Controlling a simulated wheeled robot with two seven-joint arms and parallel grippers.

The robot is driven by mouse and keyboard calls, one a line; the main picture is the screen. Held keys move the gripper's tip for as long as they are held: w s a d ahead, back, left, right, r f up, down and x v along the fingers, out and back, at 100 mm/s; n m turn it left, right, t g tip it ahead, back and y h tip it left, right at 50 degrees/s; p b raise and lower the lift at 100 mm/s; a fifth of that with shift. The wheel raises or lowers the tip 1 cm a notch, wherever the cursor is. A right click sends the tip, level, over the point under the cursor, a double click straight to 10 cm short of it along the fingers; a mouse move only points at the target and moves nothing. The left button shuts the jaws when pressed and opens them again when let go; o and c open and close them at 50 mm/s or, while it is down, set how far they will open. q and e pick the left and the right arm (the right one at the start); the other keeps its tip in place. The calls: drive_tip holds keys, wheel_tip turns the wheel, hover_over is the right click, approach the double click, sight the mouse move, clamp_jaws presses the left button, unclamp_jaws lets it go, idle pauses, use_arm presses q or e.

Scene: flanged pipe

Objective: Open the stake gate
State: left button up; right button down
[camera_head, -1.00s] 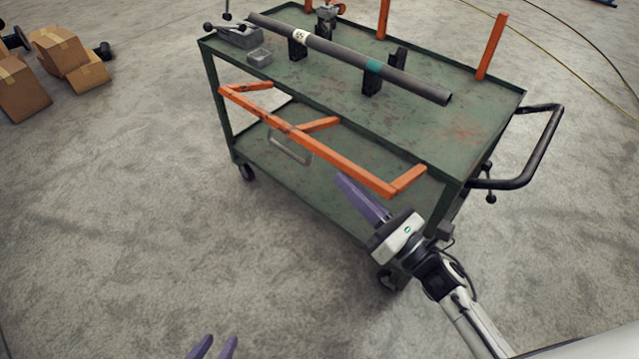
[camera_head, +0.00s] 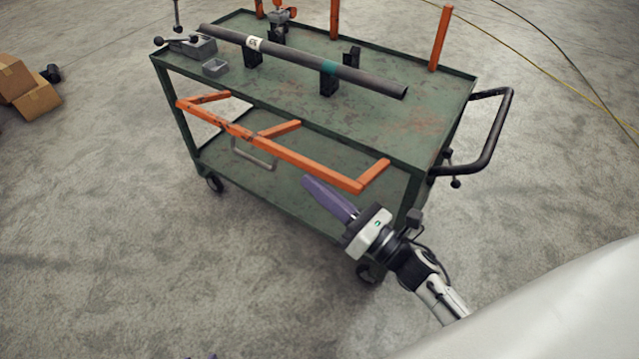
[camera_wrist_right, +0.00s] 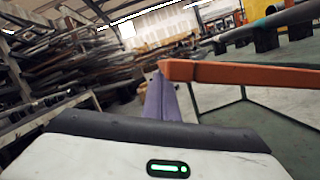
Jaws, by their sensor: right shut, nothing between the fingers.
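The orange stake gate (camera_head: 275,150) is a long bar with three short stakes. It sits folded outward on the near side of the green cart, below the top deck's edge. It also shows in the right wrist view (camera_wrist_right: 245,75), just right of my fingers. My right gripper (camera_head: 310,182) is shut and empty. Its purple fingers are below and in front of the bar's right part; whether they touch it I cannot tell. They also show in the right wrist view (camera_wrist_right: 158,82). My left gripper (camera_head: 202,357) shows only as faint purple tips at the bottom edge.
The cart's top deck (camera_head: 405,125) carries a grey pipe (camera_head: 300,60) on black supports, a small grey tray (camera_head: 215,67) and a clamp-like tool (camera_head: 190,46). Upright orange stakes (camera_head: 440,38) stand at the far side. A black handle (camera_head: 490,140) juts out right. The floor in front is clear.

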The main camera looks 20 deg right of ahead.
drive_tip(key=a+f+b+v, duration=0.1)
drive_tip(key=f+b+v, duration=0.1)
drive_tip(key=v, duration=0.8)
drive_tip(key=shift+s+f, duration=0.2)
drive_tip(key=shift+s, duration=0.15)
drive_tip(key=shift+s, duration=0.1)
